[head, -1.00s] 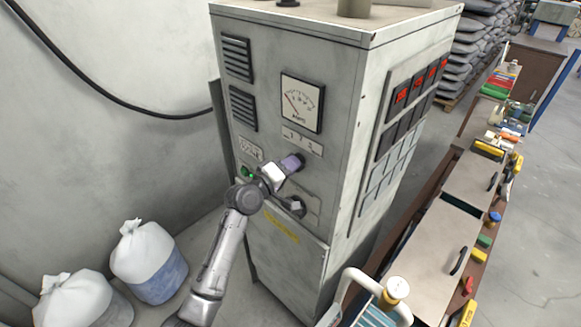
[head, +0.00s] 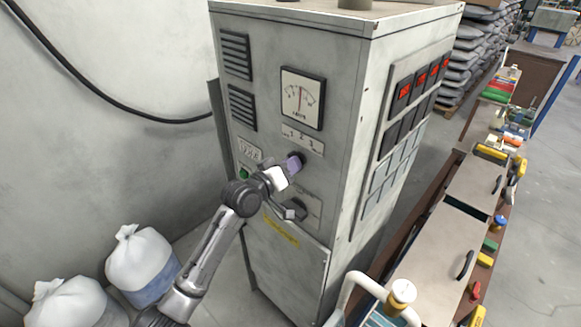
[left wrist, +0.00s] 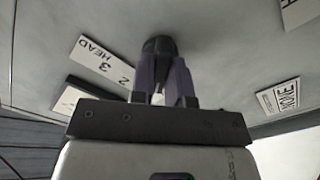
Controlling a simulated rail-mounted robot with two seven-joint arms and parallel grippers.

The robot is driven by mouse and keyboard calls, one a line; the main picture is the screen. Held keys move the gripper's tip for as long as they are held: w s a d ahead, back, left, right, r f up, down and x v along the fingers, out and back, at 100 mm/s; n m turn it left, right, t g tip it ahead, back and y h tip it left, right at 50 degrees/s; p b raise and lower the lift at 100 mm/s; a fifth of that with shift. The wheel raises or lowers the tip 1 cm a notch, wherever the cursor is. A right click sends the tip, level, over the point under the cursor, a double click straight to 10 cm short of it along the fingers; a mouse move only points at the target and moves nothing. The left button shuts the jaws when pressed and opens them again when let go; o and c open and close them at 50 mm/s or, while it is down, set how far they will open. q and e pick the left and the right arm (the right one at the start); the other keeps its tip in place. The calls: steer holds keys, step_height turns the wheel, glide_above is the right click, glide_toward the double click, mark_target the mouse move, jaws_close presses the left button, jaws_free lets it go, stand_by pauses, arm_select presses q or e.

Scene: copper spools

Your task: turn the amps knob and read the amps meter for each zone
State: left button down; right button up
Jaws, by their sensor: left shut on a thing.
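The amps meter (head: 302,98) is a white dial in a black frame on the grey cabinet's front; its needle stands nearly upright, near mid-scale. A label strip with zone numbers (head: 302,139) is below it and also shows in the left wrist view (left wrist: 103,63). The dark amps knob (left wrist: 159,46) is between the fingers of my left gripper (left wrist: 165,80), which is shut on it. In the head view my left gripper (head: 290,166) covers most of the knob. My right gripper is not in view.
A lower dark switch (head: 295,209) and a green button (head: 244,173) are near my left wrist. Red displays (head: 420,76) line the cabinet's right side. White bags (head: 140,262) stand on the floor at left. A bench with tools (head: 440,240) is at right.

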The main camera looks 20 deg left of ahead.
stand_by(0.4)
arm_select(q)
steer(key=c, duration=1.1)
jaws_free()
steer(key=b+v, duration=0.2)
steer(key=v, duration=1.1)
steer(key=shift+s+a+b, duration=0.2)
steer(key=shift+s+b, duration=0.1)
steer(key=shift+s, duration=0.05)
